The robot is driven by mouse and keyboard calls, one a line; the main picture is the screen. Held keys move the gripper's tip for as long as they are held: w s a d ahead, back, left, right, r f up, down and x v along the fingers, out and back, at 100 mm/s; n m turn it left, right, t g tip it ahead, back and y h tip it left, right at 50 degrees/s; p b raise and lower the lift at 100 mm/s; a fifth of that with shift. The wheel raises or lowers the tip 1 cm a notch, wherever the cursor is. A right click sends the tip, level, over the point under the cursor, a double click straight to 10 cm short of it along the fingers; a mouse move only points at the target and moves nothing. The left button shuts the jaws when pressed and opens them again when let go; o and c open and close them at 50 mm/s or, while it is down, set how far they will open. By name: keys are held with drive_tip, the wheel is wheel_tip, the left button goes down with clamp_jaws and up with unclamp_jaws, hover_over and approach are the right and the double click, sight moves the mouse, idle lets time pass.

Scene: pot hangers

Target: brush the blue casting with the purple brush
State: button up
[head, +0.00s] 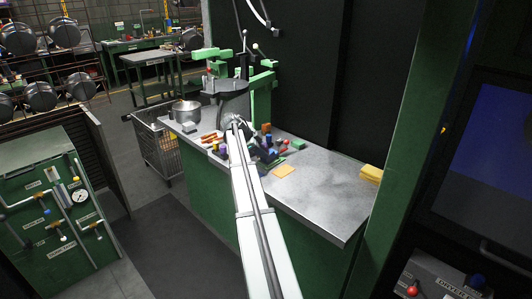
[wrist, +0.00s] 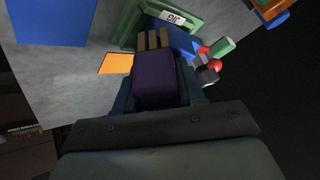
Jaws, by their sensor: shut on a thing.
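In the wrist view my gripper (wrist: 157,88) is shut on the purple brush (wrist: 154,77), with one dark finger on each side of its block-like purple body. The brush's tan bristle strips (wrist: 153,40) point away from me, toward the top of the picture. A blue part (wrist: 184,42), probably the blue casting, shows just right of the bristles, partly hidden behind the brush. I cannot tell whether the bristles touch it. In the head view my arm reaches over the bench, and the brush and casting cannot be made out clearly there.
A green piece labelled JIG (wrist: 172,19) lies beyond the bristles. An orange square (wrist: 116,63) lies left of the brush. The grey bench (head: 325,185) is mostly clear at right; yellow pads (head: 371,173) lie at its edge.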

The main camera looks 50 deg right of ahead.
drive_tip(key=shift+w, duration=0.65)
drive_tip(key=shift+s, duration=2.3)
drive_tip(key=shift+w, duration=2.3)
drive_tip(key=shift+r, duration=0.2)
drive_tip(key=shift+a+r, duration=0.4)
drive_tip(key=shift+r, duration=0.5)
drive_tip(key=shift+a+r, duration=0.35)
drive_tip(key=shift+r, duration=0.5)
drive_tip(key=shift+a+r, duration=0.4)
drive_tip(key=shift+r, duration=0.5)
drive_tip(key=shift+a+r, duration=0.3)
drive_tip(key=shift+r, duration=0.4)
drive_tip(key=shift+a+r, duration=0.3)
drive_tip(key=shift+r, duration=0.4)
